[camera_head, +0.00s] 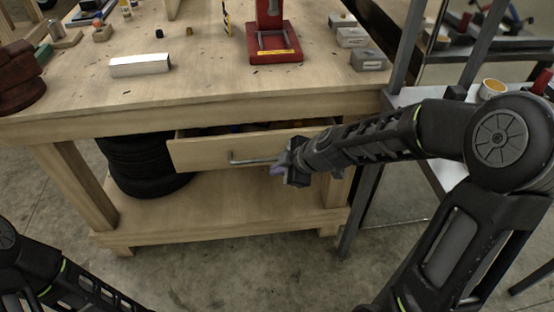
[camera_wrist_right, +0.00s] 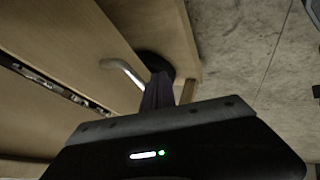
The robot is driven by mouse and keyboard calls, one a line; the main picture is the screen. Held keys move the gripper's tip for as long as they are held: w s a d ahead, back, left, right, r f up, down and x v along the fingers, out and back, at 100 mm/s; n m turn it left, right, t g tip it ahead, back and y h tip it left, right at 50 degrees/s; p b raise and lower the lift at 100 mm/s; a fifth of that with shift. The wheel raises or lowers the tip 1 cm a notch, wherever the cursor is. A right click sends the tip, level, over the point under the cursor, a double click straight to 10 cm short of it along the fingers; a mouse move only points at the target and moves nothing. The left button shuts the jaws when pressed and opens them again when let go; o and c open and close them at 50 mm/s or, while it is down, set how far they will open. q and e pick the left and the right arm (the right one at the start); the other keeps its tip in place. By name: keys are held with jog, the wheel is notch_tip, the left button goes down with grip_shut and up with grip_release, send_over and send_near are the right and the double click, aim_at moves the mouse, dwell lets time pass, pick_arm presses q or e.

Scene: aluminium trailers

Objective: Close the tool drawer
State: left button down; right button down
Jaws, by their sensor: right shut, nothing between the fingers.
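The wooden tool drawer (camera_head: 210,153) sits under the workbench top and stands partly pulled out, with a dark gap showing above its front. Its metal bar handle (camera_head: 250,161) is on the drawer front. My right gripper (camera_head: 280,170) is shut and empty at the right end of the handle, close to the drawer front; I cannot tell whether it touches. In the right wrist view the gripper fingers (camera_wrist_right: 158,92) are beside the handle (camera_wrist_right: 125,70), near the drawer front (camera_wrist_right: 165,25). Of my left arm only dark links show at the lower left; its gripper is out of view.
The workbench (camera_head: 90,105) carries a red press (camera_head: 274,45), a pale block (camera_head: 140,65), grey blocks (camera_head: 368,60) and a dark red vise (camera_head: 20,85). Black tires (camera_head: 145,165) are stacked under it. A metal frame (camera_head: 362,205) stands at the right. The concrete floor in front is clear.

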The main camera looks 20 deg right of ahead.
aim_at(276, 152)
pick_arm(q)
jog(key=shift+r, duration=0.55)
pick_arm(e)
jog(key=shift+w+d+r, duration=0.2)
jog(key=shift+w, duration=0.55)
jog(key=w, duration=0.2)
jog(key=w+d, duration=0.1)
jog(key=shift+w+p, duration=0.35)
jog(key=shift+p, duration=0.05)
pick_arm(q)
jog(key=shift+s+r, duration=0.1)
jog(key=shift+r, duration=0.05)
pick_arm(e)
jog(key=shift+w+d+r, duration=0.1)
